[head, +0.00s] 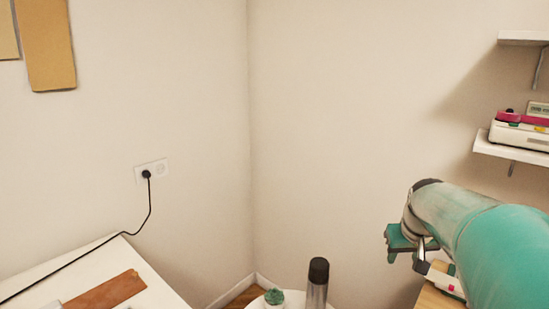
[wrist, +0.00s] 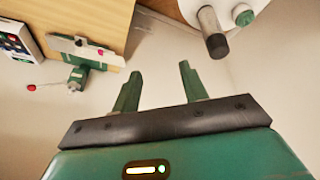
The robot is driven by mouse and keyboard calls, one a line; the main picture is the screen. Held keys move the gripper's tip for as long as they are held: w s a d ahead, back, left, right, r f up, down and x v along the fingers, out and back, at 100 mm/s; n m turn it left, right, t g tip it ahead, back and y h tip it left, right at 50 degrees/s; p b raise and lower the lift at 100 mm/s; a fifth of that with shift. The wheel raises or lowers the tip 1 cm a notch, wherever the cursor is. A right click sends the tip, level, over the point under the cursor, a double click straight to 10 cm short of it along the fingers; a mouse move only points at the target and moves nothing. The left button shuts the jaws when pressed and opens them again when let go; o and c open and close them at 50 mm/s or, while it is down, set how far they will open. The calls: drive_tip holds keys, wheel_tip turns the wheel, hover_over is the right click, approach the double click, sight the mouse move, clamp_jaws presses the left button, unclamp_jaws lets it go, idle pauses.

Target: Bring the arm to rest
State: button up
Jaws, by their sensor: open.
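My arm, teal with a grey wrist, reaches in from the right edge of the head view. My gripper (wrist: 160,76) shows clearly in the wrist view, with two green fingers spread apart and nothing between them. In the head view its end is partly visible, but the fingers are hard to make out. The gripper appears raised and touches nothing that I can see.
A grey dark-capped bottle (head: 317,283) and a green-topped container (head: 274,298) stand on a round white surface (wrist: 180,8). A wooden surface (head: 430,299) lies below my arm. A white table (head: 80,263) stands left. Shelves (head: 487,147) hang right.

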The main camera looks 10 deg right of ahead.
drive_tip(key=s+a+n+y, duration=0.1)
drive_tip(key=s+a, duration=0.8)
drive_tip(key=a, duration=0.2)
drive_tip(key=s+a+f+n+t+y, duration=0.1)
drive_tip(key=s+a, duration=0.8)
drive_tip(key=a, duration=0.2)
drive_tip(key=shift+a, duration=0.15)
drive_tip(key=shift+c, duration=0.7)
drive_tip(key=shift+d, duration=0.2)
